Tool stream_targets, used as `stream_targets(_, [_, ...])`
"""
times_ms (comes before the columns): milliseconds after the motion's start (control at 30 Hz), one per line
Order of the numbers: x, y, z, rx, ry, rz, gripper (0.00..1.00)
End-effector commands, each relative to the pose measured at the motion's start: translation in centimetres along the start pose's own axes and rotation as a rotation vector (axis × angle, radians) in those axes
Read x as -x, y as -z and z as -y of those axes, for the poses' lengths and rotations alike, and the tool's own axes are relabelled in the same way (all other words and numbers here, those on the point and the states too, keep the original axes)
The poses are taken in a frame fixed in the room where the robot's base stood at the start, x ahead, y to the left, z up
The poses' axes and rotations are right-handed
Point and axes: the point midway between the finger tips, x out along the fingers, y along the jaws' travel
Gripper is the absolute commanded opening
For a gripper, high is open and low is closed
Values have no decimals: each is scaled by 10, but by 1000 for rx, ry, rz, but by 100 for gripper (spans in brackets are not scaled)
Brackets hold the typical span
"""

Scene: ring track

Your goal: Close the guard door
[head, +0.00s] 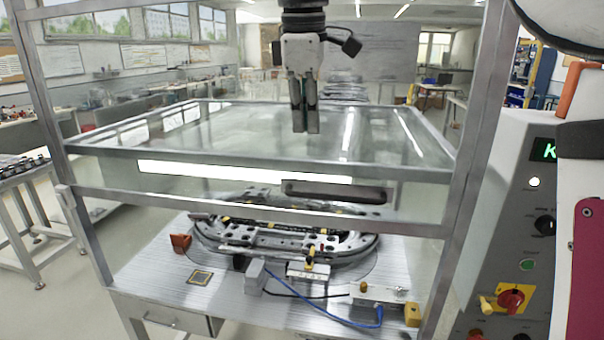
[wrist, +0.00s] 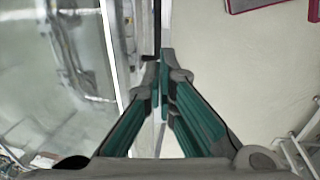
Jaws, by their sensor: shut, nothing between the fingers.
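The guard door is a clear panel with a metal lower rail (head: 250,209) and a dark bar handle (head: 337,191). The rail stands above the machine table, with an open gap beneath it. The ring track (head: 290,240) shows on the table through and below the door. My gripper (head: 305,130) points down above the handle in the head view, its fingers together and empty. In the wrist view the fingertips (wrist: 164,55) lie over a narrow metal frame edge. I cannot tell whether they touch it.
Metal posts (head: 468,150) stand on both sides of the door. A control panel (head: 515,220) with a red-and-yellow switch is at the right. A blue cable (head: 345,315) and small blocks lie at the table front. Floor shows at the left.

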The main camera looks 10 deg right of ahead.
Motion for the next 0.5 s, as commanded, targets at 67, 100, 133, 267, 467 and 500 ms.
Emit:
stream_targets(67, [-8,-1,1,0,3,2,0])
stream_targets(100, [-13,-1,1,0,3,2,0])
stream_targets(133, [-18,-1,1,-1,4,3,0])
stream_targets(267, [-42,-2,2,-2,4,3,0])
stream_targets(467, [-81,-2,2,-2,4,2,0])
stream_targets(500, [-89,-2,2,-3,5,3,0])
